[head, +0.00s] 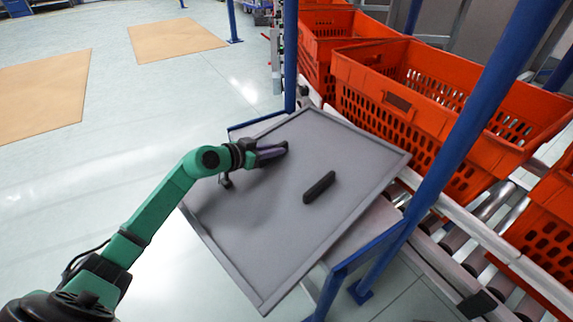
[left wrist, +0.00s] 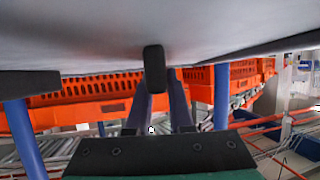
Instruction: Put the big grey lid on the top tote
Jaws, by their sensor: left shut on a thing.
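The big grey lid (head: 262,205) is a flat rectangular panel with a raised rim, lying askew over a blue-edged stand in the head view. A black handle bar (head: 319,187) is free on its right half. My left gripper (head: 272,153) is shut on another dark handle, mostly hidden by the fingers. In the left wrist view this handle (left wrist: 153,68) is between the finger tips, against the pale lid surface (left wrist: 230,50). I cannot tell whether the lid touches the stand. Orange totes (head: 440,88) stand at the upper right; which is the top tote is unclear. My right gripper is not in view.
Blue posts (head: 465,125) rise between the lid and the totes. A roller conveyor (head: 490,218) runs along the right, with another orange tote (head: 545,225) at the edge. Open floor (head: 110,150) with tan mats (head: 175,40) lies to the left.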

